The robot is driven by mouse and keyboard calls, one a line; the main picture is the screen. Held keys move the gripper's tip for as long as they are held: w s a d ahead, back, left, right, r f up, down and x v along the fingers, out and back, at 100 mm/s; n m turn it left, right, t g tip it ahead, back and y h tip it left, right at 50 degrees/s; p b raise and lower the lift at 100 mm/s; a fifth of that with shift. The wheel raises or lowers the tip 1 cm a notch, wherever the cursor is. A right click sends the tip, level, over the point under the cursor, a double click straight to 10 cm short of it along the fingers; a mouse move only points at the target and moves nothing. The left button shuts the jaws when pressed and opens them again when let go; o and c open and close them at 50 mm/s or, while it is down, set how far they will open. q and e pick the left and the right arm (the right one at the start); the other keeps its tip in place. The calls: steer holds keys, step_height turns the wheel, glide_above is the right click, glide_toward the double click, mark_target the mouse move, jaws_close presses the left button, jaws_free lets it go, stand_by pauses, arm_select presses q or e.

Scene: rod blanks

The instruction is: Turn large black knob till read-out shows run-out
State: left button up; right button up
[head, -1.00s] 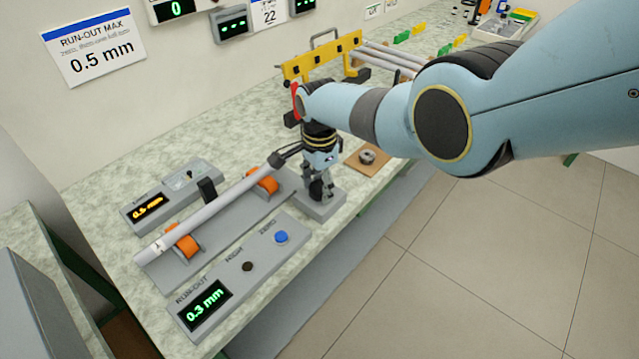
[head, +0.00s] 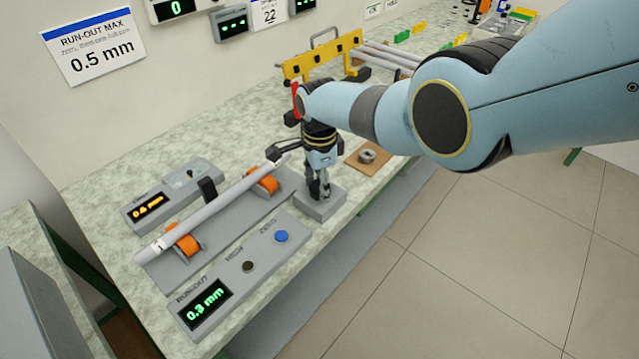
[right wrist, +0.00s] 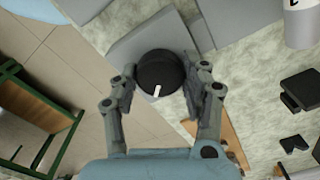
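The large black knob (right wrist: 160,70) with a white pointer line sits on a grey block in the right wrist view. In the head view the grey block (head: 331,206) shows at the end of the roller stand, but the gripper mostly hides the knob. My right gripper (head: 319,192) points straight down over the knob. In the wrist view its fingers stand on either side of the knob, apparently with small gaps. The run-out read-out (head: 205,304) shows green digits that look like 0.3 mm. A grey rod (head: 215,208) lies on orange rollers. My left gripper is out of view.
A panel with a dark button (head: 248,266) and a blue button (head: 281,236) lies in front of the rod. Behind it is a box with an orange display (head: 148,206). A wall sign (head: 93,48) reads run-out max 0.5 mm. A yellow rack (head: 322,57) stands further back.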

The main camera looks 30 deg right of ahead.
steer(key=o, duration=0.4)
steer(key=shift+r, duration=0.1)
step_height(320, 180, up, 12)
steer(key=shift+f, duration=0.1)
stand_by(0.4)
stand_by(0.4)
